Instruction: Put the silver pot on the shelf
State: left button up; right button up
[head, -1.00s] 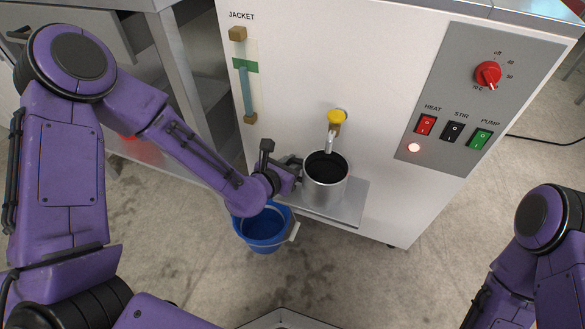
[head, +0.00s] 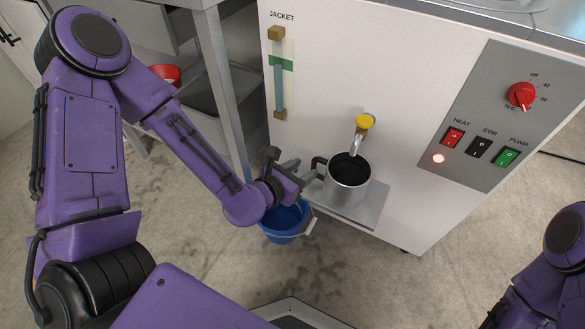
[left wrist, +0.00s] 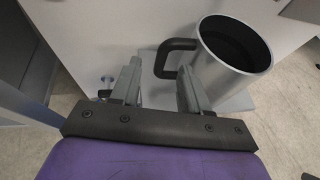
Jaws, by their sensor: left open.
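The silver pot (head: 348,196), with a dark inside and a black handle (head: 318,163), stands upright on a small metal ledge (head: 372,210) below the yellow-handled tap (head: 360,127). My left gripper (head: 304,170) is open and empty, beside the pot on its handle side. In the left wrist view, the pot (left wrist: 222,77) is at the upper right. Its handle (left wrist: 168,58) lies just beyond and between the two open fingertips (left wrist: 160,75). My right arm shows at the lower right of the head view; its gripper is out of view.
A steel bench (head: 217,75) with a lower shelf (head: 200,135) stands left of the white machine (head: 410,80). A red bowl (head: 165,74) is on the bench's lower level.

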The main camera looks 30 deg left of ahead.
pick_arm(q)
jog(key=s+a+f+m+g+y+p, duration=0.1)
jog(key=s+a+f+m+g+y, duration=0.1)
jog(key=s+m, duration=0.6)
jog(key=s+a+f+m+g+y+p, duration=0.2)
jog(key=s+a+f+m+g, duration=0.2)
jog(key=m, duration=0.6)
jog(key=s+a+f+m+g+y+p, duration=0.2)
jog(key=s+a+f+m+g, duration=0.2)
jog(key=s, duration=0.8)
notch_tip(320, 180, down, 5)
jog(key=a+m, duration=0.2)
jog(key=m, duration=0.2)
jog(key=shift+r+m, duration=0.15)
jog(key=shift+m, duration=0.25)
pick_arm(e)
notch_tip(320, 180, up, 7)
